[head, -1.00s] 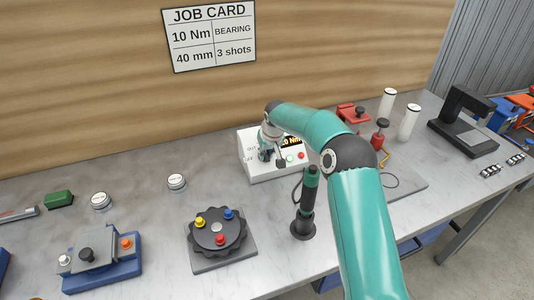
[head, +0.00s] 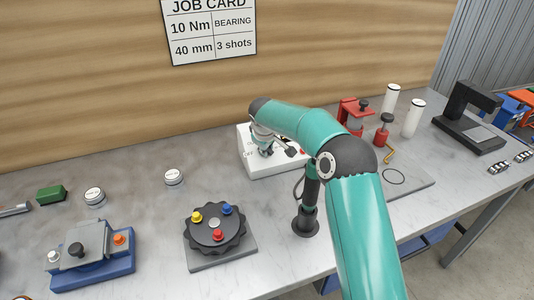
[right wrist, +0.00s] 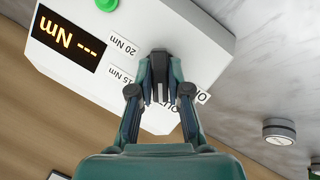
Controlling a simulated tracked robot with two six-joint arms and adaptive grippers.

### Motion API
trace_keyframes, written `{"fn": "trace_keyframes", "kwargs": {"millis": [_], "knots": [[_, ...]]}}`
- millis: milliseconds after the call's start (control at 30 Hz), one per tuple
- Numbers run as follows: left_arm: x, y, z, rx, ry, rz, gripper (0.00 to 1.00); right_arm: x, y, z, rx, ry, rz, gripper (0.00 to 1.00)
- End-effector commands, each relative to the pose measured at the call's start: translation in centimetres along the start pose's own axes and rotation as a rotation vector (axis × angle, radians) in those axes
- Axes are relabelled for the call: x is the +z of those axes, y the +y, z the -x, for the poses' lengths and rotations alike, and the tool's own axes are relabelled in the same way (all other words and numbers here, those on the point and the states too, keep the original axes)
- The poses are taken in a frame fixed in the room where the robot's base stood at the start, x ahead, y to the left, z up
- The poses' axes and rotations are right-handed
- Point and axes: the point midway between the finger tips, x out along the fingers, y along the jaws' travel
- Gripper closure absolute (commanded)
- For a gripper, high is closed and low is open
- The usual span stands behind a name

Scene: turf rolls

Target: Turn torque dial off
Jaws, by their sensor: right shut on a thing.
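The white torque control box (head: 268,170) stands on the bench against the wooden wall. My right gripper (head: 265,150) is over its front left part. In the right wrist view the gripper (right wrist: 160,75) is shut on the torque dial (right wrist: 158,92), which is mostly hidden between the fingers. Printed labels, among them 20 Nm and 15 Nm, surround the dial. The others are partly covered. The display (right wrist: 66,38) reads "--- Nm" in orange. A green button (right wrist: 107,4) is at the top edge. My left gripper is not in view.
A dark upright tool (head: 307,210) stands in front of the box, close to my right arm. A round black fixture (head: 214,235) with coloured knobs and a blue fixture (head: 92,265) are to the left. Red clamps (head: 383,130) and white cylinders (head: 413,117) stand at the right.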

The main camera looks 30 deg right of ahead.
Motion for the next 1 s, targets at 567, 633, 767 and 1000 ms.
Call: {"fn": "trace_keyframes", "kwargs": {"millis": [567,633,767,1000], "knots": [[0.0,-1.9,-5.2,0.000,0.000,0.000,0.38,0.1,-0.5,-0.4,0.181,0.003,0.517,1.00],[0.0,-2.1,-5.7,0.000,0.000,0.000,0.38,0.1,-0.5,-0.4,0.203,0.003,0.577,1.00],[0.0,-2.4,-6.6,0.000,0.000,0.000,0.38,0.2,-0.6,-0.3,0.239,0.003,0.680,1.00],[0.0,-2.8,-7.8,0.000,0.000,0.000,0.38,0.2,-0.6,-0.3,0.289,0.002,0.825,1.00]]}}
